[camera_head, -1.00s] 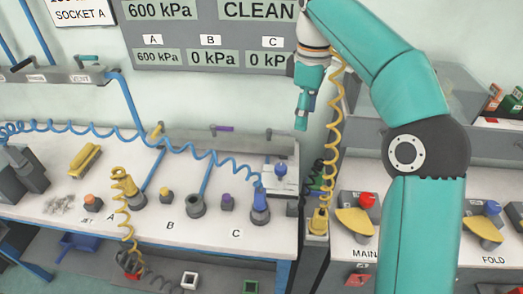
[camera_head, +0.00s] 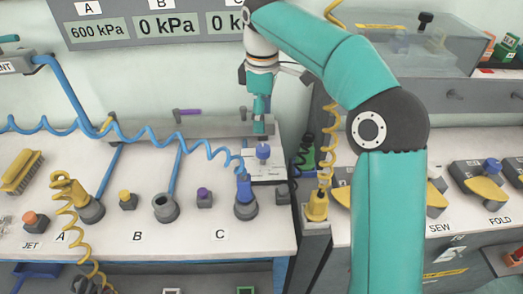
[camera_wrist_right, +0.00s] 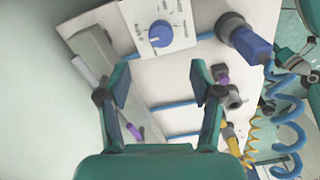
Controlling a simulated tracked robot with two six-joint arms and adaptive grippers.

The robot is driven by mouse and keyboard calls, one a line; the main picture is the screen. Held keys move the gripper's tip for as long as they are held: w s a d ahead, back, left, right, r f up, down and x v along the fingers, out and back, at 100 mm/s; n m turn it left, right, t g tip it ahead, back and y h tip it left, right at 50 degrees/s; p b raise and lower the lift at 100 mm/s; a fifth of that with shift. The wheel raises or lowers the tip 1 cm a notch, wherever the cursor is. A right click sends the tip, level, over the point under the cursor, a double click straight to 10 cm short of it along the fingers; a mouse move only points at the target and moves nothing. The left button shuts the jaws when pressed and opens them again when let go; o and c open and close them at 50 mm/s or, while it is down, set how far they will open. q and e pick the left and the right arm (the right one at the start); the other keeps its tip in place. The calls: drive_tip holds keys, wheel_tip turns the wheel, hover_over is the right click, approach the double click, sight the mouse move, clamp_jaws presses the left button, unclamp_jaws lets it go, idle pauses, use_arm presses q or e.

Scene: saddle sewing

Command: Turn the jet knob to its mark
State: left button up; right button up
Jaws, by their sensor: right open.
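A blue knob (camera_head: 263,152) stands on a white dial plate (camera_head: 266,176) at the back right of the left bench. In the right wrist view the blue knob (camera_wrist_right: 160,33) has a white pointer line, and small lettering rings it on the plate (camera_wrist_right: 183,12); I cannot read it. My right gripper (camera_head: 259,132) points down just above and behind the knob. In the right wrist view my gripper (camera_wrist_right: 160,80) is open and empty, with the knob beyond its fingertips. A JET label (camera_head: 31,245) lies by an orange button (camera_head: 36,222). My left gripper is not in view.
A blue plug (camera_head: 243,188) with a coiled blue hose sits in a socket close to the plate's left. A yellow plug (camera_head: 317,205) with a coiled hose stands at its right. A grey rail (camera_head: 180,128) runs along the bench's back.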

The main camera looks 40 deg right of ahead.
sight(262, 148)
wheel_tip(262, 148, down, 10)
drive_tip(key=shift+r+b, duration=0.2)
drive_tip(key=shift+b, duration=0.65)
drive_tip(key=c, duration=1.1)
drive_tip(key=shift+a, duration=0.1)
drive_tip(key=shift+c, duration=0.2)
